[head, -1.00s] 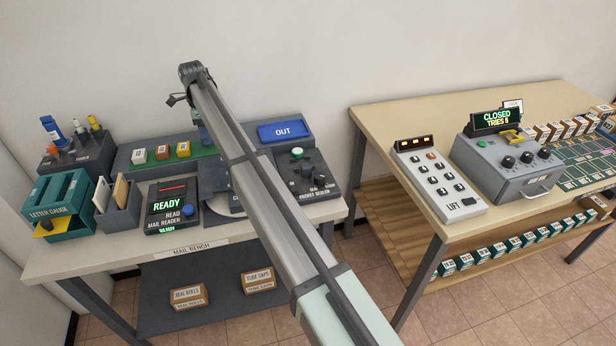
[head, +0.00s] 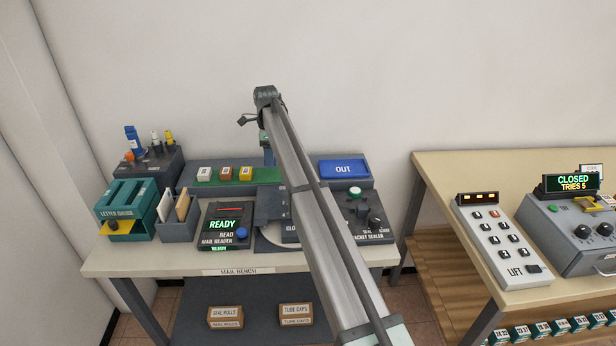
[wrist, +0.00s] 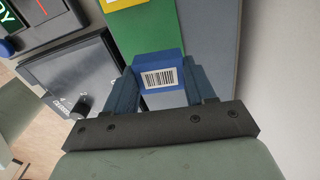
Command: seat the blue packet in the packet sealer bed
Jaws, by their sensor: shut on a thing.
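My gripper (wrist: 155,92) is shut on the blue packet (wrist: 160,72), which has a white barcode label facing the wrist camera. In the wrist view the packet sits between the two blue-grey fingers, over a green strip (wrist: 140,32). In the head view the gripper end (head: 268,150) hangs at the back of the mail bench, just right of the yellow packet; the held packet is hard to make out there.
White, brown and yellow packets (head: 226,174) stand on the green strip. The blue OUT tray (head: 344,168) lies behind the sealer. The mail reader (head: 226,225) reads READY. A letter gauge (head: 126,208) stands left. The wall rises close behind the bench.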

